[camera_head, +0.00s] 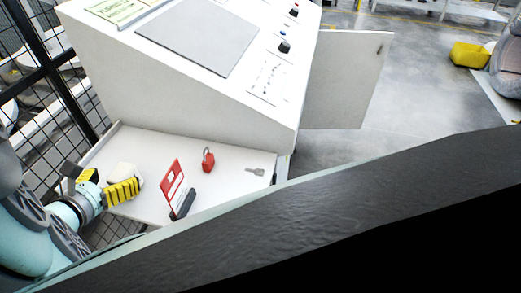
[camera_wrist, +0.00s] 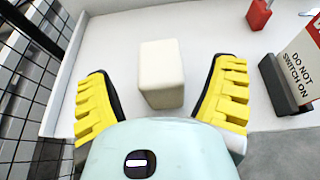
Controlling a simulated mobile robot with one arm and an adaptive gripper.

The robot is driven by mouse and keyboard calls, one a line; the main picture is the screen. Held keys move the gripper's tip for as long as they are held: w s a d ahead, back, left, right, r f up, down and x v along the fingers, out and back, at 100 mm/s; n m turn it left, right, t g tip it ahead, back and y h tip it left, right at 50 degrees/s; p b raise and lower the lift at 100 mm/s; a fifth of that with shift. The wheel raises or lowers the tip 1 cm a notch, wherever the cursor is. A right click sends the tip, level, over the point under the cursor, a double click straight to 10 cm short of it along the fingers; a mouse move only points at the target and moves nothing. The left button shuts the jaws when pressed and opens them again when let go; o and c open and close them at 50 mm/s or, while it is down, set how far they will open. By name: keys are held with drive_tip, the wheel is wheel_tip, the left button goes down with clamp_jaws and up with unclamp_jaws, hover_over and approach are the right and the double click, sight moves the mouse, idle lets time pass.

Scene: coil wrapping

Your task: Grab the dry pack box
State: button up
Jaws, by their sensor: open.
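The dry pack box (camera_wrist: 162,75) is a small cream-white block with rounded edges. It stands on the white shelf (camera_wrist: 215,25) in the wrist view, between and just ahead of my open fingers. In the head view the box (camera_head: 124,171) shows behind my yellow fingers, partly hidden by them. My gripper (camera_wrist: 160,95) has two yellow ribbed fingers spread wide, one on each side of the box. Gaps show between the box and both fingers, and nothing is held. In the head view my gripper (camera_head: 106,183) reaches in from the left, over the shelf.
A red and white sign (camera_head: 172,180) in a dark holder, a red padlock (camera_head: 208,160) and a grey key (camera_head: 254,170) lie right of the box. A black mesh fence (camera_wrist: 35,70) runs along the left. The console cabinet (camera_head: 180,85) rises behind the shelf.

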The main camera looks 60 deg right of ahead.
drive_tip(key=shift+x, duration=1.4)
drive_tip(key=shift+r, duration=0.1)
drive_tip(key=c, duration=1.3)
